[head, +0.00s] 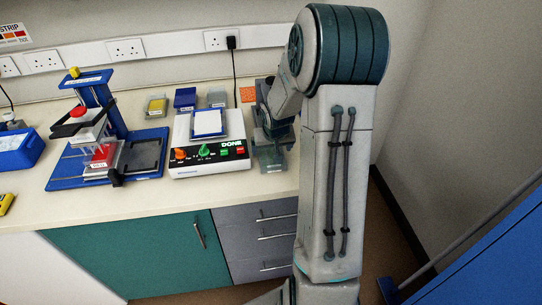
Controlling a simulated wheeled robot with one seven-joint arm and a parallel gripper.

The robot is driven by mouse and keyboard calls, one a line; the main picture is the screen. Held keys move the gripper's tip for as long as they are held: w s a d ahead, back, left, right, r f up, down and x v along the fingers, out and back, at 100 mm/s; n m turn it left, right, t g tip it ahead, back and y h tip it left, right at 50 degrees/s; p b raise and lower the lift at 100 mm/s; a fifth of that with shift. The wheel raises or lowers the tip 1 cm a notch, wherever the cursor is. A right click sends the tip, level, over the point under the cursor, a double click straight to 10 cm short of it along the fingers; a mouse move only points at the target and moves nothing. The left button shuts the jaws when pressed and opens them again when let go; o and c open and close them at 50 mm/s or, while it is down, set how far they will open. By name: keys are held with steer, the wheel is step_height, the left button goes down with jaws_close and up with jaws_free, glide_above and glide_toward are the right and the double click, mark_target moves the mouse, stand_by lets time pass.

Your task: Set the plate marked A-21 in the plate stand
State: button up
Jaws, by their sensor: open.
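No label reading A-21 is legible in this view. A white-topped plate (208,122) with a blue-grey rim lies on the shaker-like device (210,158), whose display reads DONE. A blue press-like stand (103,105) with a yellow knob stands left of it, with a red-and-white labelled piece (102,155) on its base and an empty-looking dark tray (143,156) beside that. I cannot tell which thing is the plate stand. My gripper (270,158) is open, low over the bench right of the device. My arm and its shadowed parts hide much around it.
Yellow (155,105), blue (185,98) and grey (217,99) boxes and an orange square (247,94) line the bench's back. A blue bin (18,150) is far left. A black cable (235,70) hangs behind.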

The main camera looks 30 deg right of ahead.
mark_target(271, 152)
steer(key=shift+x, duration=1.65)
steer(key=shift+c, duration=0.3)
steer(key=c, duration=0.8)
steer(key=shift+w+r, duration=0.1)
steer(key=shift+r, duration=0.1)
